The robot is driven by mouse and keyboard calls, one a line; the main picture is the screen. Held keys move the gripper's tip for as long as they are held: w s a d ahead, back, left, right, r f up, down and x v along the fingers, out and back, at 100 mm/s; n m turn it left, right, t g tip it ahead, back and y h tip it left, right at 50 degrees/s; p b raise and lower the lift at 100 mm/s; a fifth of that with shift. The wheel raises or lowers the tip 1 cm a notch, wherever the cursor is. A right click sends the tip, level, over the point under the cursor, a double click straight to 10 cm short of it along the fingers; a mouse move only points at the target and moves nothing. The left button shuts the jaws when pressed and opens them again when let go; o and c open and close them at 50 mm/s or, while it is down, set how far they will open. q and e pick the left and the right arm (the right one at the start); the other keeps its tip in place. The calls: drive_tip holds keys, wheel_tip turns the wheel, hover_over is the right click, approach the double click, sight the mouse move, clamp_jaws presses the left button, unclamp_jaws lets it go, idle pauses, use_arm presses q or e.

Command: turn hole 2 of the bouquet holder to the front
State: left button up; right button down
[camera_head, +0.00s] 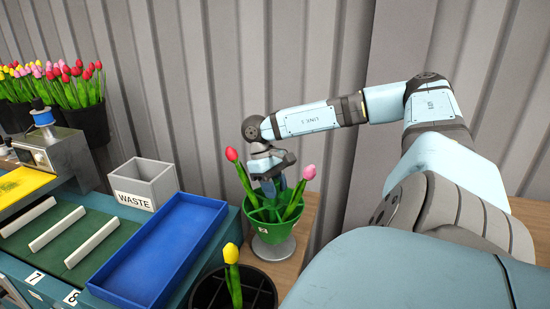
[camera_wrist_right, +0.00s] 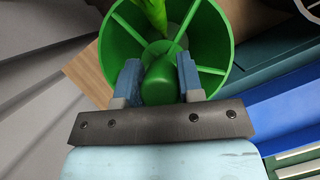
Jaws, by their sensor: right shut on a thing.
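The bouquet holder (camera_head: 268,228) is a green round cup with inner dividers on a grey round foot. A small white label (camera_head: 263,230), which seems to read 2, is on its side facing me. A red tulip (camera_head: 232,155) and a pink tulip (camera_head: 308,173) lean out of the holder on opposite sides. My right gripper (camera_head: 271,186) reaches down into the holder from behind. My left gripper is not in view.
A dark divided bucket (camera_head: 205,293) with a yellow tulip (camera_head: 232,254) stands in front of the holder. A blue tray (camera_head: 165,250), a grey WASTE bin (camera_head: 147,182) and a green belt (camera_head: 65,235) with white bars lie left. Tulip buckets (camera_head: 90,122) stand far left.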

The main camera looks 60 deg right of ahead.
drive_tip(key=c, duration=0.8)
unclamp_jaws()
drive_tip(key=shift+o, duration=0.2)
use_arm(q)
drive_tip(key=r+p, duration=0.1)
drive_tip(key=p, duration=0.2)
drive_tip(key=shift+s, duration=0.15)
use_arm(e)
drive_tip(key=v, duration=1.4)
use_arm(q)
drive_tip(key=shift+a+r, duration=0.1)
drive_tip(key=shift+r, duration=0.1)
use_arm(e)
drive_tip(key=shift+w+f, duration=0.1)
drive_tip(key=shift+w, duration=0.05)
